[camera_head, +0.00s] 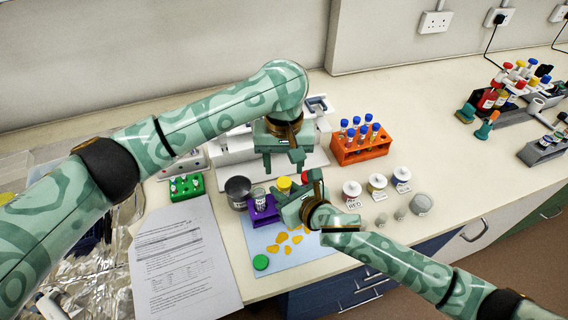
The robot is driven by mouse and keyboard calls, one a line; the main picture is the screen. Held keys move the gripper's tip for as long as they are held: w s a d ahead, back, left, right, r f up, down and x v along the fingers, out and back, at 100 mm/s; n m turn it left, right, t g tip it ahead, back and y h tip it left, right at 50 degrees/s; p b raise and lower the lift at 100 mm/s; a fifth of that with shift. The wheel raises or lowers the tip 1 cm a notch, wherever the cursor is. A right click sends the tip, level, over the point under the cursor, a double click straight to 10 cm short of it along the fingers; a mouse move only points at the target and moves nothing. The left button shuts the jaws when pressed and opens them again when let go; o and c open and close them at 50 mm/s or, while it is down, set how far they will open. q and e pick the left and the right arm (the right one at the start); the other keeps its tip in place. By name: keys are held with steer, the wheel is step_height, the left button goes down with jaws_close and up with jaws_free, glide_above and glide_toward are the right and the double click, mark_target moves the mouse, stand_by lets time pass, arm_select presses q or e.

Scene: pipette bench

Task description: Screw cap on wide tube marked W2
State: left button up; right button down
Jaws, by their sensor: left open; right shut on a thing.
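A small purple rack (264,211) stands on the bench at the back left of a pale blue mat (290,264). A clear tube (258,195) with a pale label stands upright in it; I cannot read its mark. A green cap (261,262) lies on the mat, apart from the tube. My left gripper (283,168) is open and empty, pointing down above and behind the rack. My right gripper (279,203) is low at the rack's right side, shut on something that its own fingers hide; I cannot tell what.
Several yellow pieces (282,237) lie on the mat. An orange tube rack (361,146) and lidded jars (352,189) stand right. Paper (185,258) covers the left front.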

mark_target(284, 181)
arm_select(q)
steer(key=r+n, duration=0.1)
steer(key=r, duration=0.1)
steer(key=r+n, duration=0.1)
steer(key=shift+w+a+r+n, duration=0.2)
steer(key=shift+a+r+n, duration=0.05)
steer(key=shift+n, duration=0.05)
steer(key=shift+s+d+n, duration=0.25)
steer(key=shift+n, duration=0.15)
steer(key=shift+f, duration=0.1)
steer(key=shift+f, duration=3.95)
steer(key=c, duration=1)
